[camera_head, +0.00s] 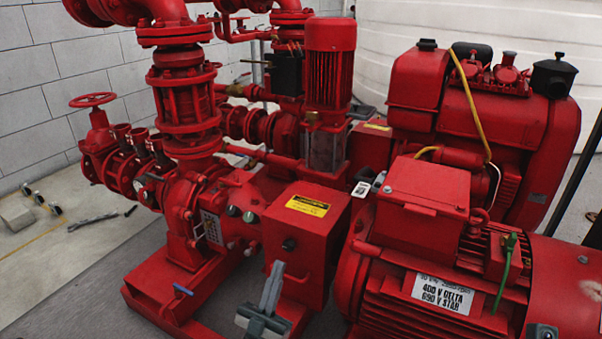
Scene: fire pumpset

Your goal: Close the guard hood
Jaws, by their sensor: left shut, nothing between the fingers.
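The guard hood appears to be the red box (318,232) with a yellow warning label on its sloping top and a dark round knob on its front face. It sits between the pump (190,205) and the electric motor (450,285). I cannot tell whether it is fully closed. My left gripper (274,272) is at the bottom centre, just in front of the hood's lower front face. It is shut and empty, with its fingers pointing up. I cannot tell whether it touches the hood. My right gripper is not in view.
A red diesel engine (485,120) stands behind the motor. A vertical red pump motor (330,75) and flanged pipes (183,90) rise behind the hood. Several tools lie on the floor at left. Grey floor (75,285) is clear at lower left.

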